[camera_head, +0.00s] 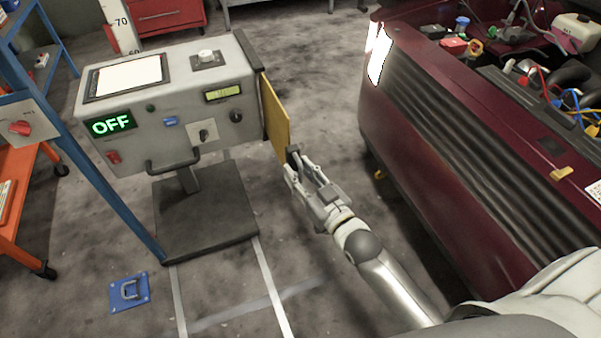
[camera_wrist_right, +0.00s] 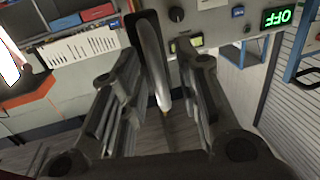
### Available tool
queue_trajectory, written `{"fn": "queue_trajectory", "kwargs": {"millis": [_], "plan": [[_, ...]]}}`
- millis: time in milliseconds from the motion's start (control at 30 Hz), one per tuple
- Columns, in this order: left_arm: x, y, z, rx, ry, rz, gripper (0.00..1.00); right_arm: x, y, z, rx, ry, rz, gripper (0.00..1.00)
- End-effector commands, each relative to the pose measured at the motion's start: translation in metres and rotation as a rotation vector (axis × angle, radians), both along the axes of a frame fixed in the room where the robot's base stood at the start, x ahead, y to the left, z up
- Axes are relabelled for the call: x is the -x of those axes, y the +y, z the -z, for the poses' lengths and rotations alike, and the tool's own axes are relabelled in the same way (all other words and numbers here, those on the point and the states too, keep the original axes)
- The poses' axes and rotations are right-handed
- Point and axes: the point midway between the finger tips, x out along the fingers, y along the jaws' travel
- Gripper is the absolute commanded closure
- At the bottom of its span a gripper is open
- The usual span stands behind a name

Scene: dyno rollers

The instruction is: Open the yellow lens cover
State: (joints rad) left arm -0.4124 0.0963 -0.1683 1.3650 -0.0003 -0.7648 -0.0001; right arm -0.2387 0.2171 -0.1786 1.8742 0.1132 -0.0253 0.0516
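The yellow lens cover (camera_head: 274,118) is a flat panel at the right side of the grey tester box (camera_head: 190,105), seen at a steep angle in the head view. I cannot tell how far it stands from the box. My right gripper (camera_head: 303,164) is at the cover's lower right corner; contact is unclear. In the right wrist view its fingers (camera_wrist_right: 160,95) are spread apart. A pale, narrow curved shape (camera_wrist_right: 153,60) with a small yellow spot at its end shows between them; I cannot tell if it is the cover. My left gripper is out of view.
The dark red car (camera_head: 430,130) with its hood open stands close on the right. A blue frame (camera_head: 110,190) and an orange cart (camera_head: 20,180) are at the left. A blue floor plate with a handle (camera_head: 128,292) lies in front.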

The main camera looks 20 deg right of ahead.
Motion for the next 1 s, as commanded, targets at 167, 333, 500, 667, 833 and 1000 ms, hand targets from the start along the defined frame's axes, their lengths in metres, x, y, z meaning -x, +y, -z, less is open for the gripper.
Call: {"fn": "queue_trajectory", "kwargs": {"millis": [167, 333, 500, 667, 833, 1000], "plan": [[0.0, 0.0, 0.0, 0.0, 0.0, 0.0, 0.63, 0.0, 0.0, 0.0, 0.0, 0.0, 0.0, 0.68], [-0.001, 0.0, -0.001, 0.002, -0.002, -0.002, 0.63, 0.003, -0.001, 0.001, 0.0, 0.001, 0.0, 0.68], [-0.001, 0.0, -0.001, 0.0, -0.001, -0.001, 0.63, 0.023, -0.006, 0.002, 0.001, 0.005, 0.001, 0.68], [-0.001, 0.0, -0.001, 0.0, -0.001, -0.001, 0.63, 0.051, -0.012, 0.002, 0.001, 0.005, 0.0, 0.68], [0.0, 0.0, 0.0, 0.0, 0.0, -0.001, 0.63, 0.08, -0.019, 0.002, 0.001, 0.005, 0.0, 0.68], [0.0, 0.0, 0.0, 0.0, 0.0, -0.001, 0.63, 0.102, -0.024, 0.001, 0.001, 0.003, 0.0, 0.68]]}}
